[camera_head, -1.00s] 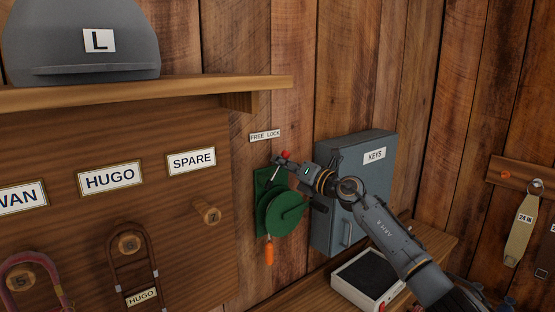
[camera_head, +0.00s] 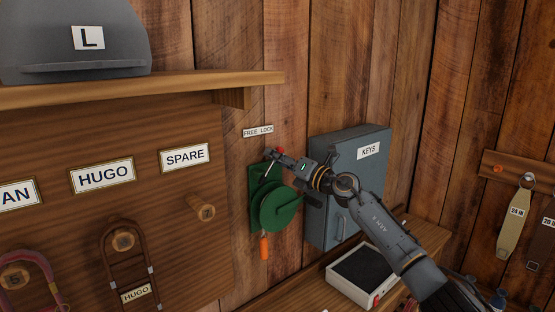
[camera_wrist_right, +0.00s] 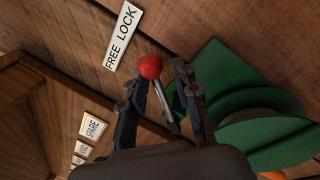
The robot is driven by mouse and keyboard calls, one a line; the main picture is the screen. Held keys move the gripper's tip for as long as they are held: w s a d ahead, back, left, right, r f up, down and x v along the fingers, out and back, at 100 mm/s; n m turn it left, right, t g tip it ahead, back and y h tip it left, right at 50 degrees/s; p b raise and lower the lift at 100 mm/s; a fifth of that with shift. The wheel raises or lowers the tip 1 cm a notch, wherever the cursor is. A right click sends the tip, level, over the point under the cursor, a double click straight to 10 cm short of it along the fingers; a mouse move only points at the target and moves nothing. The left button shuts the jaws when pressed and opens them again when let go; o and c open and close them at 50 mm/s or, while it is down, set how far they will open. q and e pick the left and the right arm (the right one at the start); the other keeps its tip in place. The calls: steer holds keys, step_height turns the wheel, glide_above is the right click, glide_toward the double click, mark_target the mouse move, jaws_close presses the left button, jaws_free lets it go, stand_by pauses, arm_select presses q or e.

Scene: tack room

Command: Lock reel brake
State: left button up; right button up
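The green reel (camera_head: 279,208) is mounted on the plank wall, with an orange handle (camera_head: 264,247) hanging below it. Its brake lever is a thin metal rod (camera_wrist_right: 164,100) with a red ball knob (camera_wrist_right: 150,67), below the FREE LOCK label (camera_head: 258,131). In the right wrist view the knob lies near the FREE end of the label. My right gripper (camera_wrist_right: 160,77) is open, with one finger on each side of the lever. I cannot tell whether either finger touches it. In the head view the right gripper (camera_head: 277,156) partly covers the lever. My left gripper is not in view.
A grey KEYS cabinet (camera_head: 347,190) hangs just right of the reel, close to my right arm. A white tray with a dark inside (camera_head: 340,286) sits on the shelf below. A wooden peg board (camera_head: 190,250) and upper shelf (camera_head: 200,86) are at left.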

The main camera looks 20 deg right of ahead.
steer(key=v, duration=1.2)
